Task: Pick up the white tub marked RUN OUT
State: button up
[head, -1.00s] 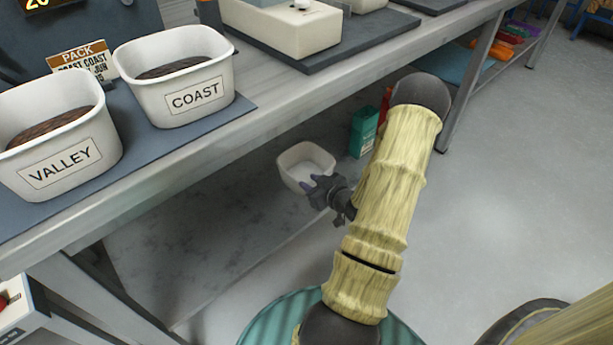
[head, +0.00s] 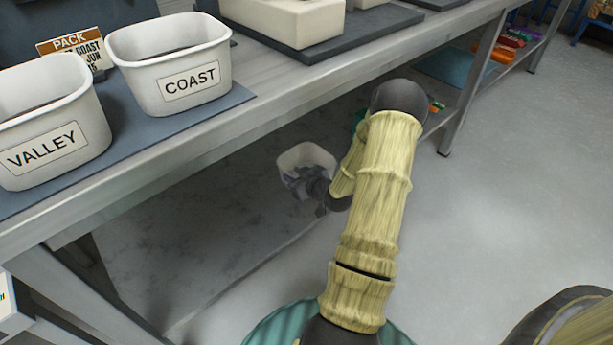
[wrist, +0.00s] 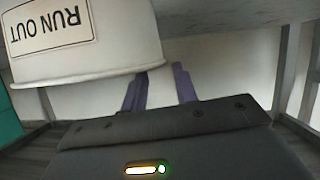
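The white tub (head: 306,153) sits on the low shelf under the bench in the head view, its near side covered by my gripper (head: 298,183). In the wrist view the tub (wrist: 110,60) fills the upper left, upside down in the picture, with its RUN OUT label (wrist: 48,27) readable. My gripper's two purple fingers (wrist: 162,88) are spread apart, with nothing seen held between them. The left finger's tip meets the tub's rim in the picture; I cannot tell whether they touch.
White tubs marked VALLEY (head: 50,140) and COAST (head: 170,70) stand on the bench top above. The bench edge (head: 200,150) overhangs the low shelf (head: 190,230). A green box (wrist: 8,120) is near the tub.

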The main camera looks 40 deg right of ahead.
jog(key=b+x, duration=0.1)
jog(key=x, duration=0.2)
jog(key=shift+w+a+f+b, duration=0.1)
jog(key=shift+w+f+b, duration=0.2)
jog(key=shift+b, duration=0.05)
jog(key=shift+r, duration=0.1)
grip_shut()
